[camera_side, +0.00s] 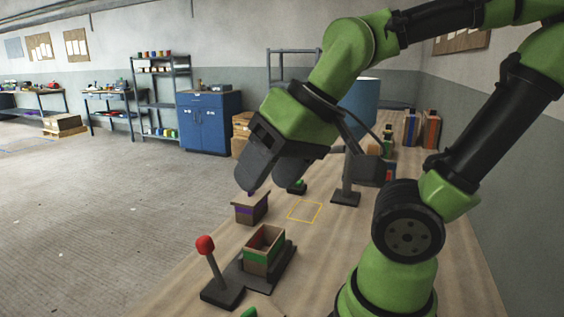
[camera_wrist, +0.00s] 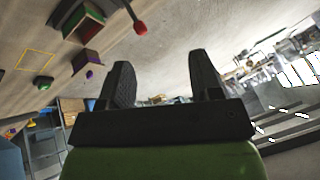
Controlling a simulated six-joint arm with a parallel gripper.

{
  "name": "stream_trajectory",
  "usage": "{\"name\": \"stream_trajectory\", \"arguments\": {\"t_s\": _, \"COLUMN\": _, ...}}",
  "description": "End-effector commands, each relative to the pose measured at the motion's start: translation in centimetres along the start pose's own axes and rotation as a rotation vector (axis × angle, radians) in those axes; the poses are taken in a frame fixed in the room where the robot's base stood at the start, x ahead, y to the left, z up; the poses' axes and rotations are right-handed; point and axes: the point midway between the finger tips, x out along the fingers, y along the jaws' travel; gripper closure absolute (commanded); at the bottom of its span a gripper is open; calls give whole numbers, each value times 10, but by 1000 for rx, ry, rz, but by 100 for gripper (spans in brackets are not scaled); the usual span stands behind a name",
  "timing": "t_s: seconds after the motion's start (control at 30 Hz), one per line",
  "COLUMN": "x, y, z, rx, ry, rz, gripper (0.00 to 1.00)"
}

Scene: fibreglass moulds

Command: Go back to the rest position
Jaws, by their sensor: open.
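My gripper (camera_side: 262,183) is high over the bench in the side view, its dark fingers pointing down and left. In the wrist view my gripper (camera_wrist: 158,66) has its two fingers wide apart with nothing between them. Below the fingers in the side view stands a small brown box with a purple band (camera_side: 251,211). It also shows in the wrist view (camera_wrist: 86,60), apart from the fingers. An open box with a green band and reddish inside (camera_side: 263,253) sits in a dark fixture (camera_side: 286,262) nearer the camera.
A lever with a red knob (camera_side: 206,245) stands beside the fixture. A yellow square outline (camera_side: 305,212) on the bench (camera_side: 190,284) is empty.

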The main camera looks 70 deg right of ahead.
Motion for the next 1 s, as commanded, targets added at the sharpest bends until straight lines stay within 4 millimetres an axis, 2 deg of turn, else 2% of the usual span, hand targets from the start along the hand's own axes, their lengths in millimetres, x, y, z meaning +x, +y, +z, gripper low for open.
{"name": "stream_trajectory", "arguments": {"t_s": 0.1, "x": -16, "y": -2, "z": 6, "rx": -12, "ry": 58, "rz": -45, "gripper": 42}}
{"name": "stream_trajectory", "arguments": {"t_s": 0.2, "x": -21, "y": -3, "z": 10, "rx": -17, "ry": 74, "rz": -61, "gripper": 42}}
{"name": "stream_trajectory", "arguments": {"t_s": 1.0, "x": -22, "y": -4, "z": 10, "rx": -18, "ry": 77, "rz": -64, "gripper": 42}}
